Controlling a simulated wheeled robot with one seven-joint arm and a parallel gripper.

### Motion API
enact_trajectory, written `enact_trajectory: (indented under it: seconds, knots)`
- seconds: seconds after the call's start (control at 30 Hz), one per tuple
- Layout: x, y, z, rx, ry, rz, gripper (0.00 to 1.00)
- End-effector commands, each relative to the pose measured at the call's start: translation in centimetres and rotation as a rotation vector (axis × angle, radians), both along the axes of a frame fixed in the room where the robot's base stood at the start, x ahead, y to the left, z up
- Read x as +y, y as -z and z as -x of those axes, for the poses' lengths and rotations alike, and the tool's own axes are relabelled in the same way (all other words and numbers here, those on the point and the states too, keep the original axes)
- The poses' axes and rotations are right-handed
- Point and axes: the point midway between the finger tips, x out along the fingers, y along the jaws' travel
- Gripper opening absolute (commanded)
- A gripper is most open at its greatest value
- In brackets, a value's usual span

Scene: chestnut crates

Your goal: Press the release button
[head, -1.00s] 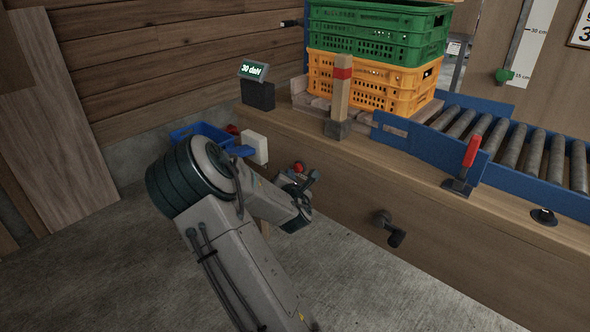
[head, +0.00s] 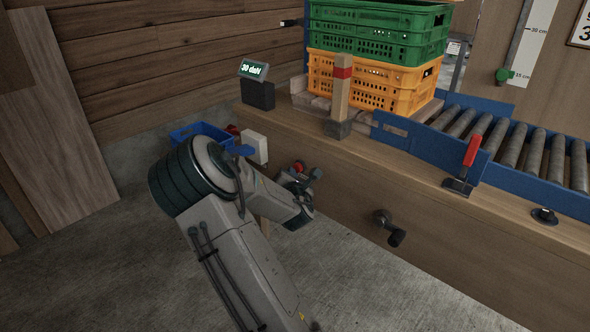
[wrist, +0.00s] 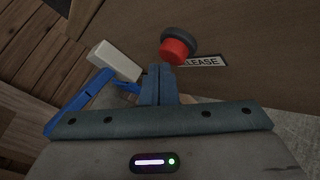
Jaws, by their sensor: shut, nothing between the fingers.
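The release button (wrist: 174,50) is a red cap on a dark round base, on the wooden front panel of the bench. A white label (wrist: 205,61) beside it shows the letters "LEASE", its left part hidden. In the head view the red button (head: 298,167) shows just beyond my wrist. My gripper (wrist: 160,72) is shut and empty. Its fingertips are just below the button in the wrist view, close to it; I cannot tell whether they touch it. In the head view my gripper (head: 297,178) is partly hidden by my arm.
A white box (head: 256,147) is on the bench front, left of the button, and a blue bin (head: 200,134) is behind my arm. A black crank handle (head: 389,229) sticks out on the right. Green (head: 380,32) and yellow crates (head: 372,82) are stacked above.

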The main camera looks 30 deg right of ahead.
Motion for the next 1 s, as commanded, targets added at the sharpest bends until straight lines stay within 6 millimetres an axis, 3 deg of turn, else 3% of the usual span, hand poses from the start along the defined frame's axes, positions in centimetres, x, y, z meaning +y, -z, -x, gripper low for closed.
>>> enact_trajectory:
  seconds: [1.0]
  knots:
    - [-0.84, 0.01, -0.29, 0.000, 0.000, 0.001, 0.00]
